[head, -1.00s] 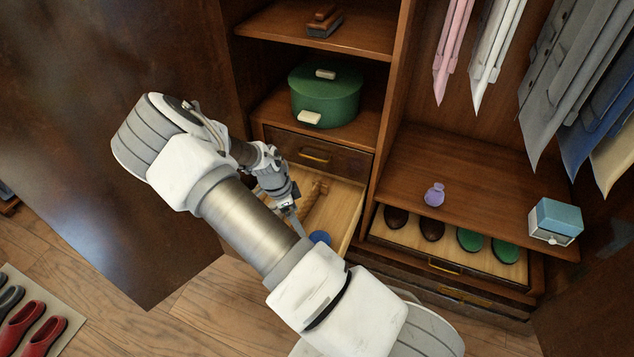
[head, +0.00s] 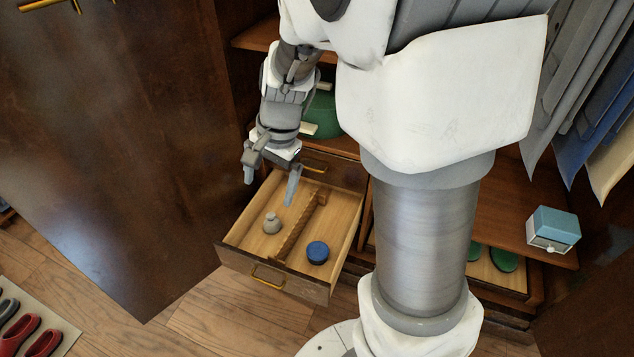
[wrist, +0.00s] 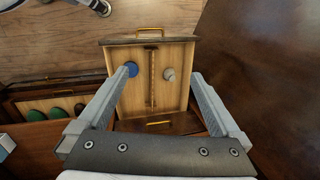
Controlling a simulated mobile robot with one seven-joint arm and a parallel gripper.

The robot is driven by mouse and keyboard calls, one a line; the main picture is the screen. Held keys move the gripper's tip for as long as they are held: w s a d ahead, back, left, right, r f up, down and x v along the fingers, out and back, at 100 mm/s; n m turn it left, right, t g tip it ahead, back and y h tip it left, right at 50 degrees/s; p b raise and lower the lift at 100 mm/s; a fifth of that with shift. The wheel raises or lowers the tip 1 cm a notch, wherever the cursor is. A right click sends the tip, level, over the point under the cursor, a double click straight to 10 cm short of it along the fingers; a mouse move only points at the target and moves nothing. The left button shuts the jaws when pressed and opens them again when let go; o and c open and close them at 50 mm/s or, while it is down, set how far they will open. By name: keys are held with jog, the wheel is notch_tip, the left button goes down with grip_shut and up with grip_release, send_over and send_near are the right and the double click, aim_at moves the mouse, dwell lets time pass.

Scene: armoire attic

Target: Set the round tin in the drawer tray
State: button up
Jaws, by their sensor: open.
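The round tin (head: 318,252), blue with a dark side, sits in the right part of the open drawer tray (head: 234,258), right of a notched wooden divider (head: 300,228). It also shows in the wrist view (wrist: 131,68), beside the tip of the left finger. My gripper (head: 270,184) is open and empty, above the back left of the drawer and apart from the tin. Its two fingers are spread in the wrist view (wrist: 163,75), with the drawer beyond them.
A small grey stoppered bottle (head: 271,223) stands left of the divider. A green round box (head: 322,115) is on the shelf behind my gripper. A blue-and-white box (head: 553,229) sits at the right shelf edge. A large wooden door (head: 110,150) stands open on the left.

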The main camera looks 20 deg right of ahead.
jog(key=s+d+r+n+t+h, duration=0.2)
jog(key=s+d+r+n+t, duration=0.1)
jog(key=s+r+n, duration=0.7)
jog(key=s+r+t, duration=0.1)
jog(key=s+r, duration=0.2)
jog(key=s, duration=0.3)
jog(key=shift+r, duration=0.25)
jog(key=shift+d, duration=0.1)
